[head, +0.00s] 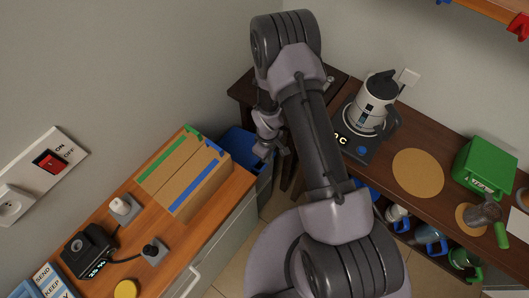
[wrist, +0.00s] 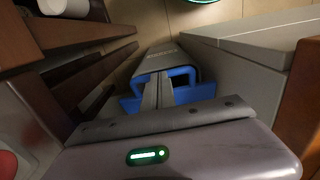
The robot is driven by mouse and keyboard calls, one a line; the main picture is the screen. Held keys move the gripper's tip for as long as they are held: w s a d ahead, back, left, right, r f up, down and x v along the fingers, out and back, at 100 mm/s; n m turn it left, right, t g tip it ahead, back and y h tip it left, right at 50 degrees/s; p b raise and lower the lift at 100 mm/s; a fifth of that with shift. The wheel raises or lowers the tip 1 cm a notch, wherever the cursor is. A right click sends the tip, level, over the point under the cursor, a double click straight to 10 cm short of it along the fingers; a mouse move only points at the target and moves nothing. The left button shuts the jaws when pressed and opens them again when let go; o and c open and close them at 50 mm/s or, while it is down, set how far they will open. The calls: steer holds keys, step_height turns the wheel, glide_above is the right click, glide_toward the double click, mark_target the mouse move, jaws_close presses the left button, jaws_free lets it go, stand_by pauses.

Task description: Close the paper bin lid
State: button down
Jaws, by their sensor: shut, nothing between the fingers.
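The paper bin, blue with grey parts, stands in the gap between the wooden counter and the dark table; in the head view its blue part (head: 236,142) shows left of my gripper. In the wrist view its blue rim (wrist: 196,92) shows around and behind my fingers, with a dark grey panel (wrist: 165,57) beyond it. I cannot tell for sure how far the lid stands open. My gripper (head: 264,153) is over the bin, fingers pointing down. In the wrist view the fingers (wrist: 157,80) are together and empty. Whether they touch the bin is unclear.
The counter (head: 235,182) with a cardboard box (head: 180,170) bounds the bin on the left in the head view. The dark table (head: 395,145) with a kettle (head: 372,100) and shelved mugs is on the right. The gap between them is narrow.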

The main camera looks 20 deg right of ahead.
step_height(320, 180, down, 11)
steer(key=s+d+t+y, duration=0.1)
steer(key=s+d, duration=0.1)
steer(key=s, duration=0.1)
steer(key=s+d+r+p, duration=0.1)
steer(key=s+r+p, duration=0.1)
steer(key=r, duration=0.4)
steer(key=s+d+r+p, duration=0.1)
steer(key=d+r+p, duration=0.1)
steer(key=r+p, duration=0.2)
step_height(320, 180, up, 3)
steer(key=shift+s+f+p, duration=0.1)
steer(key=shift+s+p, duration=0.2)
steer(key=shift+s, duration=0.05)
